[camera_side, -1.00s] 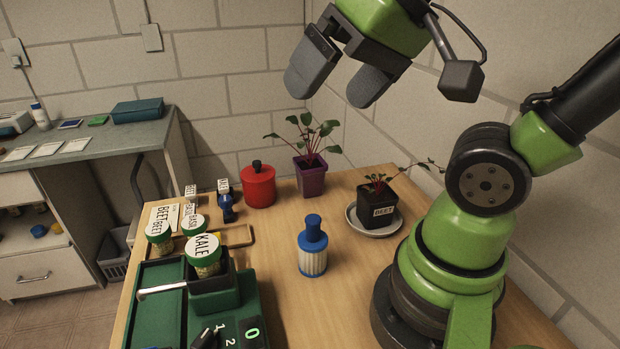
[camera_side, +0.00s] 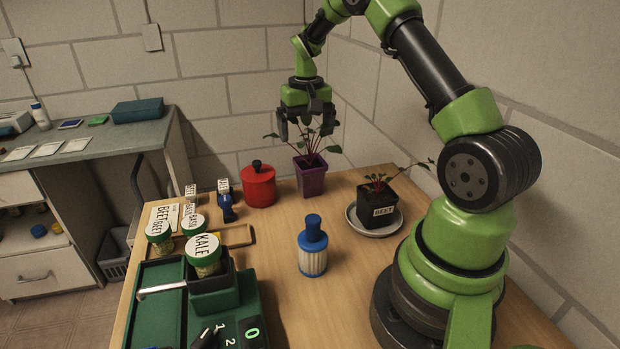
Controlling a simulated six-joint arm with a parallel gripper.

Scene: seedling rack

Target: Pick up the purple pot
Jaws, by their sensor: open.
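The purple pot (camera_side: 311,180) stands upright on the wooden table near its back edge, close to the wall. A leafy seedling with reddish stems grows from it. My gripper (camera_side: 306,132) is open and points down above the pot. Its dark fingers overlap the seedling's leaves in the picture and hide part of them. Whether the fingers touch the leaves I cannot tell. The pot's rim is below the fingertips.
A red lidded jar (camera_side: 258,187) stands just left of the pot. A black pot labelled BEET (camera_side: 378,211) sits on a grey saucer (camera_side: 366,233) to the right. A blue-topped bottle (camera_side: 312,250) stands in front. Green scales (camera_side: 253,293) and seed jars are at the front left.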

